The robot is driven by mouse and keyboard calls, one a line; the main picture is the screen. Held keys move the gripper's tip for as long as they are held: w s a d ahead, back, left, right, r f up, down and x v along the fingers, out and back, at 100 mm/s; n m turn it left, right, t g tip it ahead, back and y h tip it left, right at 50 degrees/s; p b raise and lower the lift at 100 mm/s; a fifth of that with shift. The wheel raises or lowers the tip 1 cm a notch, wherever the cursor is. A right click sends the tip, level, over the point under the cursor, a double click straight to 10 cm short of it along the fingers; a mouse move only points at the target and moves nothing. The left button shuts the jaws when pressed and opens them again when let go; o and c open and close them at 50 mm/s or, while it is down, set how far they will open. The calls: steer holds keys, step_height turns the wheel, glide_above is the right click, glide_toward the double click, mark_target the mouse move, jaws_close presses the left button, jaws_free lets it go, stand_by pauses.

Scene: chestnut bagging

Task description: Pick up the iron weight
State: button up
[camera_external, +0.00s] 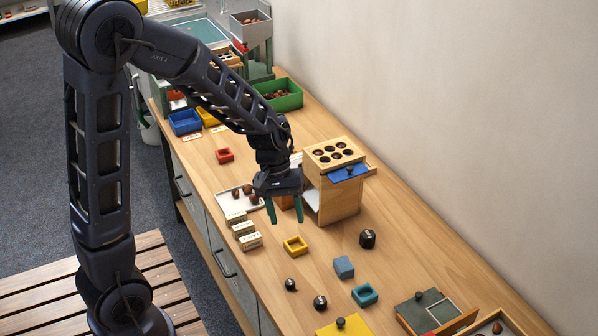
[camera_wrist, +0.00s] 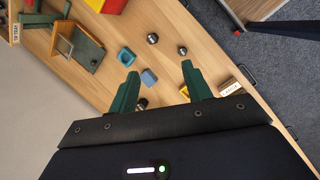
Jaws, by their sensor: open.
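My gripper (camera_external: 285,214) is open and empty above the table, left of the wooden stand with round holes. Its two teal fingers also show in the wrist view (camera_wrist: 160,72). A large black weight-like piece (camera_external: 367,239) stands right of the gripper; in the wrist view a dark piece (camera_wrist: 141,104) shows partly behind the left finger. Two smaller dark knobbed pieces stand nearer the front, one left (camera_external: 290,284) and one right (camera_external: 320,302); they also show in the wrist view (camera_wrist: 182,50). I cannot tell for certain which is the iron weight.
A blue block (camera_external: 344,267), a teal open box (camera_external: 365,294) and a yellow open box (camera_external: 295,245) stand among the dark pieces. The wooden stand (camera_external: 341,200) rises beside my gripper. Labelled blocks (camera_external: 250,241) line the left edge. A wall bounds the right.

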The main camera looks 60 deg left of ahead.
steer(key=w+a+f+n+g+h, duration=0.1)
steer(key=a+f+n, duration=0.2)
steer(key=f, duration=0.5)
steer(key=w+a+f+n, duration=0.1)
steer(key=a+f+n, duration=0.25)
steer(key=f, duration=0.55)
glide_toward(289, 281)
steer(key=shift+m+x, duration=0.25)
steer(key=shift+x, duration=4.05)
steer(key=shift+c, duration=0.2)
jaws_close()
